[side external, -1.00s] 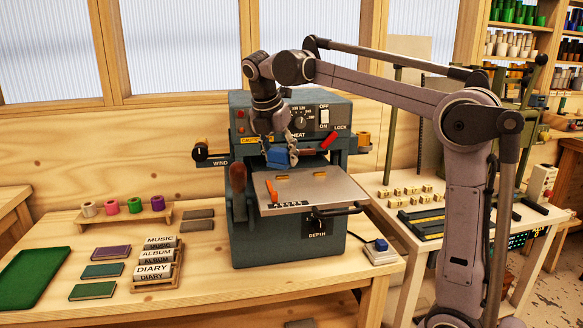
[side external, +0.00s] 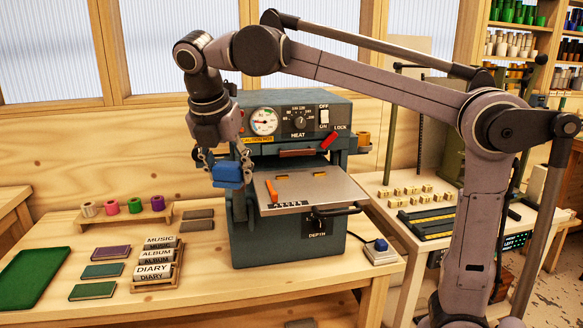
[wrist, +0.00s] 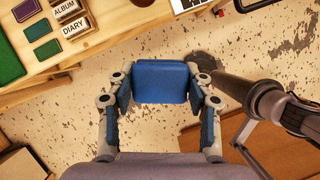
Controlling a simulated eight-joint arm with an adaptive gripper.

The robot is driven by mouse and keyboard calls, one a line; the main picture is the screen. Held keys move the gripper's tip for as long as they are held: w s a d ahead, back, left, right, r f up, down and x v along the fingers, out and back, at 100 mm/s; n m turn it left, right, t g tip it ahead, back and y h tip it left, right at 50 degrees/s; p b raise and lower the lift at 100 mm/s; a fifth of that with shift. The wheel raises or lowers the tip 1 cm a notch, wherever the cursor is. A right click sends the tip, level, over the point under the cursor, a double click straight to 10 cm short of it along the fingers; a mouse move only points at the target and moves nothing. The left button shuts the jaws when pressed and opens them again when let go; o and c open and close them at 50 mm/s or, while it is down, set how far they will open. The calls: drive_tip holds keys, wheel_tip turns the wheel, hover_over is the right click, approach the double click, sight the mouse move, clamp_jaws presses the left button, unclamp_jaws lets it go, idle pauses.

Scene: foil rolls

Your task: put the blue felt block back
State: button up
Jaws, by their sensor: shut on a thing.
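The blue felt block (side external: 228,174) is in my gripper (side external: 226,166), which is shut on it. I hold it in the air in front of the left side of the grey-blue stamping press (side external: 290,235). In the wrist view the block (wrist: 161,81) sits between the two fingers of my gripper (wrist: 160,92), with the floor and the table's front edge behind it.
Colored foil rolls (side external: 134,205) stand on a wooden rack at the left. Stacked label blocks (side external: 157,265), small dark books (side external: 92,291) and a green tray (side external: 36,276) lie on the table. The press handle (side external: 342,211) sticks out in front. Two grey slabs (side external: 195,219) lie beside the press.

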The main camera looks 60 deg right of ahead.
drive_tip(key=w+a+f+m+g, duration=0.3)
drive_tip(key=w+a+f+m, duration=0.5)
drive_tip(key=w+a+f, duration=0.3)
drive_tip(key=s+d+f+m+g+y, duration=0.2)
drive_tip(key=s+d+f+m, duration=0.5)
drive_tip(key=f, duration=0.4)
drive_tip(key=s+d+f+m+g+y, duration=0.1)
drive_tip(key=s+d+f+m+y, duration=0.1)
drive_tip(key=s+d+f+m, duration=0.75)
drive_tip(key=n+t+h, duration=0.3)
drive_tip(key=n+t, duration=0.5)
drive_tip(key=n, duration=2.1)
hover_over(205, 270)
drive_tip(key=s, duration=0.1)
wheel_tip(205, 270, down, 2)
drive_tip(key=f, duration=0.6)
drive_tip(key=a+f, duration=0.1)
drive_tip(key=f, duration=0.3)
drive_tip(key=shift+f, duration=0.15)
